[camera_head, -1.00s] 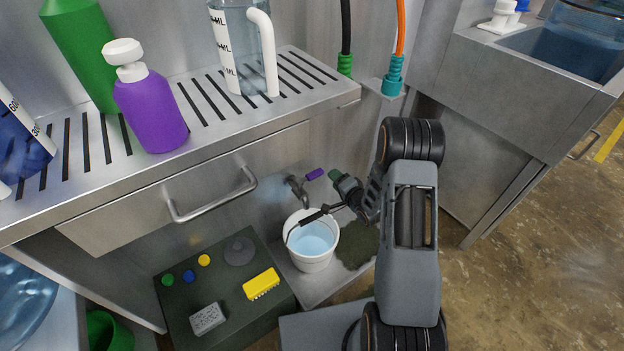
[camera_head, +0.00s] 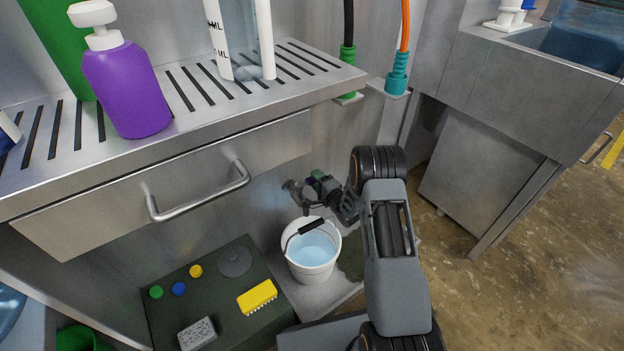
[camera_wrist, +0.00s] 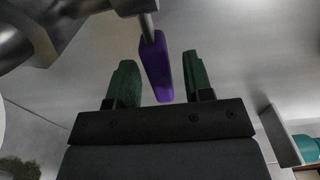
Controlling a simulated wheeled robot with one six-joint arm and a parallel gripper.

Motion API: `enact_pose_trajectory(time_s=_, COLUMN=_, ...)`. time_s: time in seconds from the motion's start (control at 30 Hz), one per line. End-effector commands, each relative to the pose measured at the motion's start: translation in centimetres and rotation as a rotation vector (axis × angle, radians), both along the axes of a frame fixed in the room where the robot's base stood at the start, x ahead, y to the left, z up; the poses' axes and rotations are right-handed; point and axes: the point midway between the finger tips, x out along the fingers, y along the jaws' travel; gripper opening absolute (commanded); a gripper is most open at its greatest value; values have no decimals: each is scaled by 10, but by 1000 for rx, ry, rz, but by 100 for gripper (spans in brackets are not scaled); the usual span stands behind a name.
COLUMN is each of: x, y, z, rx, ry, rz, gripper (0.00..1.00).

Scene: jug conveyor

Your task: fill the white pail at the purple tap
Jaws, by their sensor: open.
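The white pail (camera_head: 314,272) stands upright on the floor-level surface below the tap, with bluish water inside and its dark-gripped bail lying across the rim. The metal tap (camera_head: 298,194) juts from the wall above the pail. Its purple handle (camera_wrist: 156,66) shows in the wrist view, hanging from a thin metal stem. My gripper (camera_wrist: 159,80) is open, with one green finger on each side of the purple handle and visible gaps to both. In the head view my gripper (camera_head: 318,178) mostly hides the handle. Whether water is flowing cannot be told.
A drawer handle (camera_head: 198,194) projects at the upper left. A dark platform (camera_head: 215,300) left of the pail holds a yellow brush (camera_head: 257,297), a grey sponge (camera_head: 197,334) and several small items. A purple bottle (camera_head: 127,88) stands on the slatted counter. A dark drain mat lies right of the pail.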

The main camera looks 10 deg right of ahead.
Motion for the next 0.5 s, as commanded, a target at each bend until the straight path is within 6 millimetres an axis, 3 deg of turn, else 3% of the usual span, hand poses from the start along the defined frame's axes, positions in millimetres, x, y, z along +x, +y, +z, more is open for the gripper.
enact_pose_trajectory(time_s=0.2, x=20, y=9, z=-1, rx=-1, ry=1, rz=3, gripper=47)
enact_pose_trajectory(time_s=0.5, x=26, y=12, z=0, rx=-1, ry=2, rz=2, gripper=47)
